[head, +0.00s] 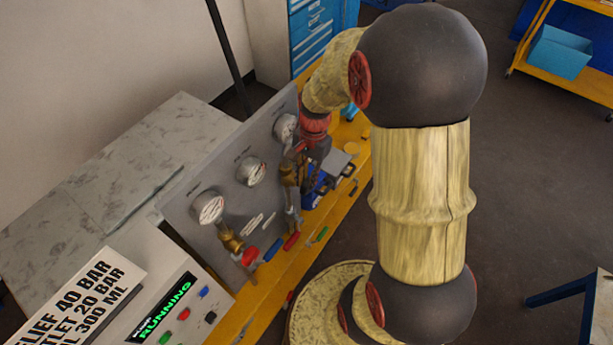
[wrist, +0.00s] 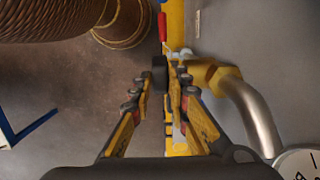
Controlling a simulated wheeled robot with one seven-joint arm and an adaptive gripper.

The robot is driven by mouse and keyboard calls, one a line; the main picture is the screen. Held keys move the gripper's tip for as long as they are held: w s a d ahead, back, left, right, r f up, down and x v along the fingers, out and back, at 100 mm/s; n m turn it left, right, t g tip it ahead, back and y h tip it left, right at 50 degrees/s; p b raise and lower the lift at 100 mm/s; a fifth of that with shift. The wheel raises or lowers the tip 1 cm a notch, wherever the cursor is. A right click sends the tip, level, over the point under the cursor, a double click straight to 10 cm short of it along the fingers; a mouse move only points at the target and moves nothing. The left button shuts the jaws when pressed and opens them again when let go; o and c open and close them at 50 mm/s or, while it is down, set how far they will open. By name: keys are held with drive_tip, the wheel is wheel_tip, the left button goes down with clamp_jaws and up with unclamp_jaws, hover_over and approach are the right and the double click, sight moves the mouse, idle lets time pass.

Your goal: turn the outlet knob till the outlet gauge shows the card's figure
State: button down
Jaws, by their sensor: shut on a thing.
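The card (head: 75,300) at the lower left of the head view shows "OUTLET 20 BAR" among its lines; its left side is cut off. A grey panel (head: 190,185) carries three round gauges: left (head: 208,206), middle (head: 250,170) and right (head: 285,127). Their labels and needle readings are too small to read. In the wrist view my gripper (wrist: 170,75) is shut at a dark knob (wrist: 160,73) beside a brass fitting (wrist: 212,76). The fingers partly hide the knob. A gauge edge (wrist: 300,166) shows at the lower right, its reading cut off.
The panel stands on a yellow bench (head: 268,282). Red and blue handles (head: 271,250) are below the gauges. A control box (head: 180,310) reading "RUNNING" is at the lower left. A bent metal pipe (wrist: 250,115) runs close to the right finger.

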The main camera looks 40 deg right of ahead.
drive_tip(key=shift+w+d+f+g+y+p, duration=0.1)
drive_tip(key=shift+d+g+y+p, duration=0.2)
drive_tip(key=shift+y, duration=0.5)
drive_tip(key=shift+w+d+g+y+p, duration=0.1)
drive_tip(key=shift+d+g+y+p, duration=0.25)
drive_tip(key=shift+y, duration=0.45)
drive_tip(key=shift+a, duration=0.15)
drive_tip(key=c, duration=2)
unclamp_jaws()
drive_tip(key=v, duration=1.2)
drive_tip(key=shift+s, duration=0.1)
